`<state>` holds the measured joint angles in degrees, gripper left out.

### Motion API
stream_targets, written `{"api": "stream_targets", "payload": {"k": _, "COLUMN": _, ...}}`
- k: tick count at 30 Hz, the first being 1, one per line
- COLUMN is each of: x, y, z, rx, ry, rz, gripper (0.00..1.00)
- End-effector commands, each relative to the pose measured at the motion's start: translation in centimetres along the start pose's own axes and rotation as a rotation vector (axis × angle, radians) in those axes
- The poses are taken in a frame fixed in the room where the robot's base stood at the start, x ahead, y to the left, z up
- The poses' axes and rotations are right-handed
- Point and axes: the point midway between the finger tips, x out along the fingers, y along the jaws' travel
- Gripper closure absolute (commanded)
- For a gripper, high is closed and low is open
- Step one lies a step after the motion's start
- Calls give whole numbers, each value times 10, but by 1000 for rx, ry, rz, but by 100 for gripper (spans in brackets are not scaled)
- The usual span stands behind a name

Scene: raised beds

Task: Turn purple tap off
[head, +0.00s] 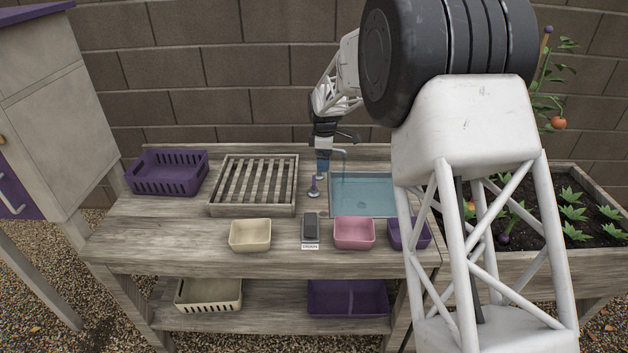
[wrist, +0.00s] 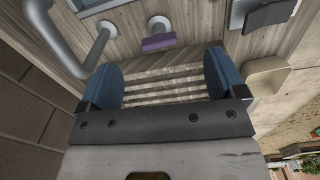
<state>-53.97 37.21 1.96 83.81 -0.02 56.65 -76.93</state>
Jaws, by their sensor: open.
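The purple tap handle (head: 314,187) stands on a small round grey base on the bench, left of the blue basin (head: 335,212). In the wrist view the purple handle (wrist: 158,43) is a short bar, beyond my fingertips and roughly centred between them. The grey tap spout (head: 340,152) arches over the basin; a thin vertical line hangs below it, and I cannot tell if it is running water. My gripper (head: 322,165) is above and just behind the handle. In the wrist view its blue fingers (wrist: 163,72) are apart with nothing between them.
A slatted wooden rack (head: 213,206) and a purple basket (head: 165,185) stand to the left. A cream bin (head: 250,246), a dark drain switch (head: 310,226), a pink bin (head: 354,246) and a purple bin (head: 420,242) line the front. The brick wall is close behind.

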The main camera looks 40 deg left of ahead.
Motion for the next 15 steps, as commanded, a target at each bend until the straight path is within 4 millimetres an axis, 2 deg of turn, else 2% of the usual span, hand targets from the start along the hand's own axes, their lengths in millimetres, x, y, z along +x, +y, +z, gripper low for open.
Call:
{"api": "stream_targets", "payload": {"k": 1, "x": 8, "y": 3, "z": -11, "rx": -22, "ry": 0, "rz": -3, "gripper": 11}}
{"api": "stream_targets", "payload": {"k": 3, "x": 13, "y": 6, "z": -22, "rx": -45, "ry": -1, "rz": -4, "gripper": 11}}
{"api": "stream_targets", "payload": {"k": 6, "x": 19, "y": 8, "z": -30, "rx": -64, "ry": -1, "rz": -6, "gripper": 11}}
{"api": "stream_targets", "payload": {"k": 15, "x": 21, "y": 9, "z": -33, "rx": -72, "ry": -1, "rz": -6, "gripper": 11}}
